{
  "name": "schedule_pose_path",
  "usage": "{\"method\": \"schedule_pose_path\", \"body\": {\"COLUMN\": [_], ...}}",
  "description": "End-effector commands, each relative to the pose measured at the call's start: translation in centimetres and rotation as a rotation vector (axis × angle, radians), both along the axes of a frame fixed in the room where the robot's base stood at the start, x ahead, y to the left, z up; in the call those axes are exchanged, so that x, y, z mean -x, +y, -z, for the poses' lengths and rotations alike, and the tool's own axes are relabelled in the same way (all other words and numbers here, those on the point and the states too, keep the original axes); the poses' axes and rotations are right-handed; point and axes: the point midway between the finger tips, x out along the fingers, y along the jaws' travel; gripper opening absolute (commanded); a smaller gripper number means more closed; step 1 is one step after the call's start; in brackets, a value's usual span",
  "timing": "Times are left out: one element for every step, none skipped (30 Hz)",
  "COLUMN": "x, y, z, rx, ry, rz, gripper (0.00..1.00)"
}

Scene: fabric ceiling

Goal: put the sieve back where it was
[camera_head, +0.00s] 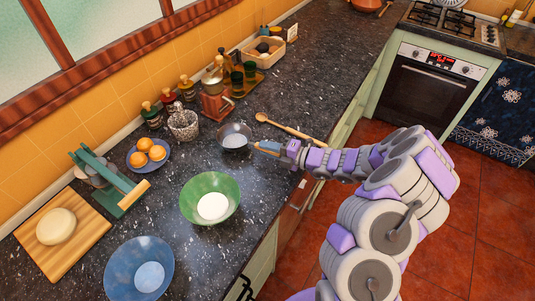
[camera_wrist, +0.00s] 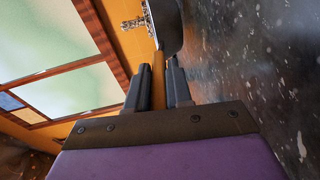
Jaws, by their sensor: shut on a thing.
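The sieve (camera_head: 234,135) is a small round grey bowl with a pale patch inside, near the middle of the dark counter in the head view. My gripper (camera_head: 270,147) is at its right, shut on the handle. In the wrist view the handle (camera_wrist: 158,58) runs between the two dark fingers of my gripper (camera_wrist: 157,82), and the sieve's dark bowl (camera_wrist: 169,25) is beyond the fingertips. The fingers and arm hide part of the handle. I cannot tell whether the sieve touches the counter.
A green bowl (camera_head: 190,207) with white powder stands in front of the sieve. A wooden spoon (camera_head: 285,126) lies behind my gripper. The counter (camera_head: 335,60) farther back is clear.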

Motion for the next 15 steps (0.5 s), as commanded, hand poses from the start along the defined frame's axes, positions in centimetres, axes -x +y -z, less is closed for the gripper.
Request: {"method": "schedule_pose_path", "body": {"x": [0.0,0.0,0.0,0.0,-0.1,0.0,0.0,0.0,0.0,0.0,0.0,0.0,-0.1,-0.1,-0.1], "y": [0.1,0.1,0.0,0.0,0.0,0.0,0.0,0.0,0.0,0.0,0.0,0.0,0.0,0.0,0.0], "z": [1.1,1.5,1.8,2.0,2.0,2.0,1.9,1.9,1.9,1.9,1.9,1.9,2.0,2.1,2.1], "rx": [0.0,0.0,0.0,0.001,0.001,0.001,0.0,0.0,0.0,0.0,0.001,0.001,0.001,0.001,0.002], "ry": [0.002,0.002,0.0,-0.001,-0.001,-0.002,-0.002,-0.003,-0.003,-0.002,-0.002,-0.002,-0.002,-0.002,-0.001], "rz": [-0.001,0.0,0.0,0.001,0.001,0.001,0.001,0.001,0.001,0.001,0.001,0.001,0.001,0.001,0.001], "gripper": [0.0,0.0,0.0,0.0,0.0,0.0,0.0,0.0,0.0,0.0,0.0,0.0,0.0,0.0,0.22]}}
